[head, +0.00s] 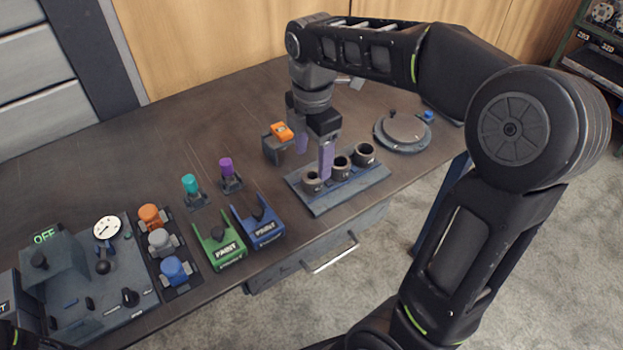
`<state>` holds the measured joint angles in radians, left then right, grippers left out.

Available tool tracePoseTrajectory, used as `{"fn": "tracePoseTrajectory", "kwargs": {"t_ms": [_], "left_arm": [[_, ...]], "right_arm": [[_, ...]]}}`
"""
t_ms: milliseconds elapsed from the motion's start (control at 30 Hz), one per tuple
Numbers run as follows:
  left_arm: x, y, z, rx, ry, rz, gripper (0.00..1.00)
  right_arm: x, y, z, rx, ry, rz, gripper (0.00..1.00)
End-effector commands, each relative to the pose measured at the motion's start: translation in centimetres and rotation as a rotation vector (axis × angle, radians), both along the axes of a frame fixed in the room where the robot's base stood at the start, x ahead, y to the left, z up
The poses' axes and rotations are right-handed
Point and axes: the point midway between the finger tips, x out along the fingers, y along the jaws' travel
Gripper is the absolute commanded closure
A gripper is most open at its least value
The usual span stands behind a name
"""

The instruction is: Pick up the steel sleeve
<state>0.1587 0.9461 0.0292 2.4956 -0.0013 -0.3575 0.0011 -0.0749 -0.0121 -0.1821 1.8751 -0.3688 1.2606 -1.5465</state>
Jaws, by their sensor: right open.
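Three short grey ring-shaped sleeves stand upright in a row on a flat blue-grey rack (322,206): a left one (312,184), a middle one (340,169) and a right one (365,155). I cannot tell by colour which is the steel sleeve. My right gripper (314,162) points down over the left end of the rack, its two purple fingers apart. The nearer finger reaches down to the left sleeve's rim and partly covers it; I cannot tell whether it touches. The gripper holds nothing that I see. My left gripper is not in view.
An orange-topped grey block (278,145) stands close behind the gripper. A round grey disc fixture (403,132) lies right of the rack. Green (219,248) and blue (258,228) holders, valves and a gauge panel (85,280) fill the left. The table's front edge is near the rack.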

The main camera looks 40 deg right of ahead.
Motion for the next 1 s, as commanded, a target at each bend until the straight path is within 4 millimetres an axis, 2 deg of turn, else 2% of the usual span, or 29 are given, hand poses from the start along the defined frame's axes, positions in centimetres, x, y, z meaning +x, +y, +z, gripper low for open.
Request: {"fn": "tracePoseTrajectory", "kwargs": {"t_ms": [133,467,567,800,1000], "left_arm": [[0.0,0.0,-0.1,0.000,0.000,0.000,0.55],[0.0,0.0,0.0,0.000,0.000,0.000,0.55],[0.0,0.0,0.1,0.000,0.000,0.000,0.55],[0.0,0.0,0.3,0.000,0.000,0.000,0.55],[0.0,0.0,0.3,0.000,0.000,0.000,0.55]], "right_arm": [[0.0,0.0,-1.4,0.000,0.001,0.000,0.34],[0.0,0.0,-1.7,0.000,0.001,-0.001,0.34],[0.0,-0.1,-2.5,0.000,0.002,-0.001,0.34],[0.1,-0.1,-5.9,0.000,0.003,-0.001,0.34],[0.1,-0.1,-6.7,0.000,0.000,-0.001,0.34]]}}
